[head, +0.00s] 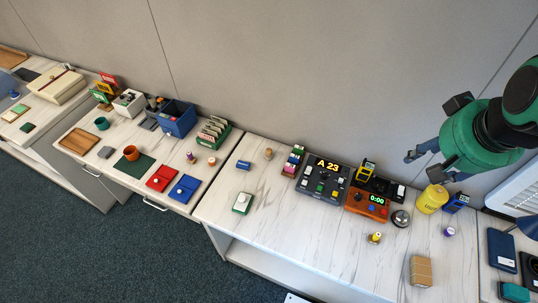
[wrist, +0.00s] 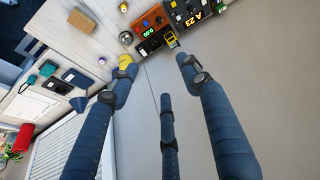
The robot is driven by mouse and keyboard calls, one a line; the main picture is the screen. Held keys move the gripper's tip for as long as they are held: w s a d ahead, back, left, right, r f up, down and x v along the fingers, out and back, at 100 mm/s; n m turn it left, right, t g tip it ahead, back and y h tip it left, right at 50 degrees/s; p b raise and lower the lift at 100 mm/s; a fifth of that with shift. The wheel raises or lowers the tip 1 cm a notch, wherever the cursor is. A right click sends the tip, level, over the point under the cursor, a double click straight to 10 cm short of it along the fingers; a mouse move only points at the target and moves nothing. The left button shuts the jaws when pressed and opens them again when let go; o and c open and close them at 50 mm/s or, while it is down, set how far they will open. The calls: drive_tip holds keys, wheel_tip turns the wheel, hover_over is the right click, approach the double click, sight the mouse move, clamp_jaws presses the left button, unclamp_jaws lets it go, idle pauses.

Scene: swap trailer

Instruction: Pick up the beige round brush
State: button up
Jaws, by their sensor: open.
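A small tan round-topped piece (head: 268,153) stands near the back left of the right-hand counter in the head view. It may be the beige round brush, but it is too small to tell for certain. My gripper (head: 424,164) is open and empty, raised near the wall at the right, far to the right of that piece. In the wrist view my gripper (wrist: 157,76) has its blue fingers spread with nothing between them. I cannot make out the brush in the wrist view.
The right-hand counter (head: 300,226) has free room at its front. A control panel (head: 323,178), an orange device (head: 366,204), a bell (head: 401,218) and a yellow bottle (head: 431,199) stand along its back. A blue bin (head: 178,119) and trays stand on the left counter.

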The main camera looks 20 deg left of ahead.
drive_tip(key=w+a+f+n+g, duration=0.1)
drive_tip(key=w+a+f, duration=0.3)
drive_tip(key=w+a, duration=0.25)
drive_tip(key=w+a+f+n, duration=0.2)
drive_tip(key=w+a+f, duration=0.1)
drive_tip(key=w+a, duration=0.35)
drive_tip(key=w+a+f+n+g, duration=0.1)
drive_tip(key=w+a+f, duration=0.3)
drive_tip(key=w+a, duration=0.25)
drive_tip(key=w+a+f+n+b, duration=0.1)
drive_tip(key=w+a+f+n, duration=0.1)
drive_tip(key=a+f, duration=1)
drive_tip(key=w+a+f+n+g, duration=0.1)
drive_tip(key=w+a+f+n, duration=0.1)
drive_tip(key=a+f, duration=1.1)
drive_tip(key=shift+w+a+f+g+y+b, duration=0.15)
drive_tip(key=shift+a+f+g+y+b, duration=0.15)
drive_tip(key=shift+a+b, duration=0.05)
drive_tip(key=b, duration=0.1)
hover_over(270, 150)
drive_tip(key=f, duration=0.7)
drive_tip(key=shift+s+d, duration=0.2)
drive_tip(key=shift+d, duration=0.05)
drive_tip(key=shift+w+a+f, duration=0.1)
drive_tip(key=shift+f, duration=0.65)
drive_tip(key=shift+b, duration=0.3)
